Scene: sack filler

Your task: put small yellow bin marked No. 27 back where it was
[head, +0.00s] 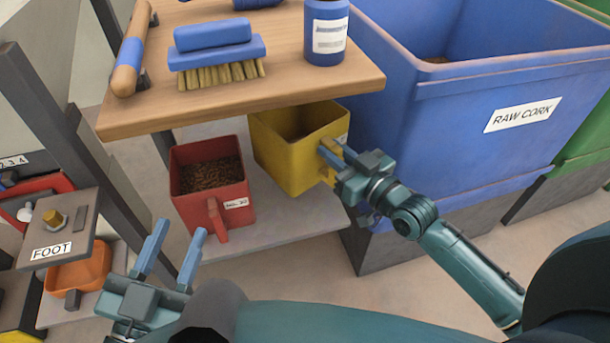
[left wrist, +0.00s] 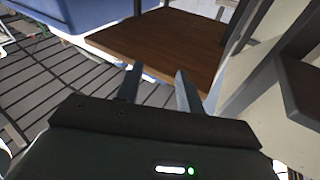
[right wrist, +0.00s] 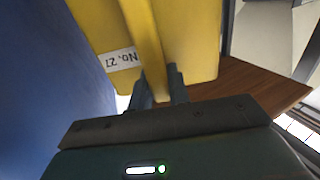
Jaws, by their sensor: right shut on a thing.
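The small yellow bin (head: 285,154) is at the lower shelf, under the wooden top and beside the red bin. Its label "No. 27" (right wrist: 122,60) shows in the right wrist view. My right gripper (head: 330,160) is shut on the yellow bin's handle (right wrist: 150,55) from the front right. The bin looks upright; I cannot tell whether its base touches the lower shelf (head: 270,231). My left gripper (head: 172,250) is open and empty, in front of and below the red bin. It also shows open in the left wrist view (left wrist: 155,82).
A red bin (head: 211,205) with brown granules stands on the lower shelf, left of the yellow bin. The wooden top (head: 190,110) above holds a brush (head: 217,57) and a blue jar (head: 326,30). A blue raw cork crate (head: 450,125) stands close on the right.

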